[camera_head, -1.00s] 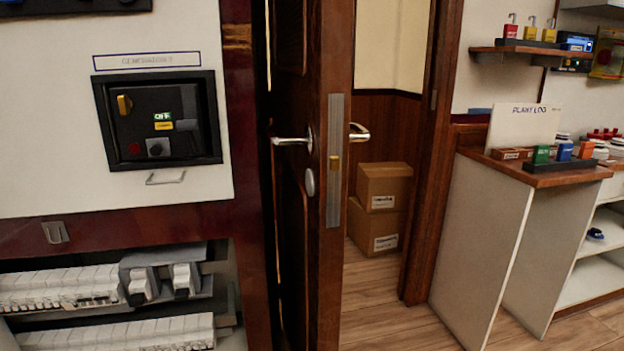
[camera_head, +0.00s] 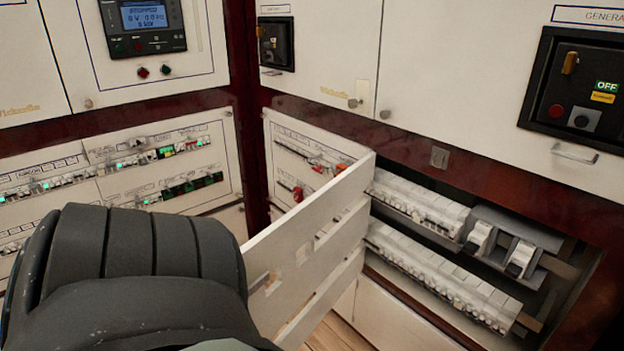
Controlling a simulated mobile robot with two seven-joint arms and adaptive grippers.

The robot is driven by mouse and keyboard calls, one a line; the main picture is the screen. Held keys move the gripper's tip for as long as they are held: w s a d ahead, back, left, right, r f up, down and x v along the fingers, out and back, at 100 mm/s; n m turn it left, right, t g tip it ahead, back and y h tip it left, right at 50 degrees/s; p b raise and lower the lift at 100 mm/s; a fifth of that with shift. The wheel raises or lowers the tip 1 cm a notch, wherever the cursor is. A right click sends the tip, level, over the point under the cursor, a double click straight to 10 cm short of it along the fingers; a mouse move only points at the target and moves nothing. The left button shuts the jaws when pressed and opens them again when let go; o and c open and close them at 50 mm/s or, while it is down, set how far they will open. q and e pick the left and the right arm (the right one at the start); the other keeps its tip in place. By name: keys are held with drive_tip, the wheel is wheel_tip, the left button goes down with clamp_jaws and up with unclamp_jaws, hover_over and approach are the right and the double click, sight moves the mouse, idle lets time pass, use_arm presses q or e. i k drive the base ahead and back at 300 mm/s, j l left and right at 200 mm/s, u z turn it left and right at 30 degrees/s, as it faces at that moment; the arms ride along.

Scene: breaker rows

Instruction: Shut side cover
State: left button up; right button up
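The side cover (camera_head: 335,215) is a white panel with cut-out slots, hinged open and standing out from the breaker bay at the centre of the head view. Behind it, the open bay (camera_head: 560,265) shows rows of white breakers (camera_head: 435,270) and two larger switches on the right. A dark grey, rounded part of my own arm fills the lower left and hides the near end of the cover's lower edge. Neither gripper's fingers show, so I cannot see any contact with the cover.
Left of the cover, a closed breaker panel (camera_head: 180,185) has green lights, with a controller screen (camera_head: 145,15) above. A generator switch box (camera_head: 585,95) is at the upper right. A strip of wooden floor (camera_head: 335,335) shows below the cover.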

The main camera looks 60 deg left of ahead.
sight(275, 248)
drive_tip(key=k+j+u, duration=0.3)
drive_tip(key=j+u, duration=0.3)
drive_tip(key=j, duration=0.6)
drive_tip(key=k+j+z, duration=0.15)
drive_tip(key=j, duration=1)
drive_tip(key=k+j+z, duration=0.05)
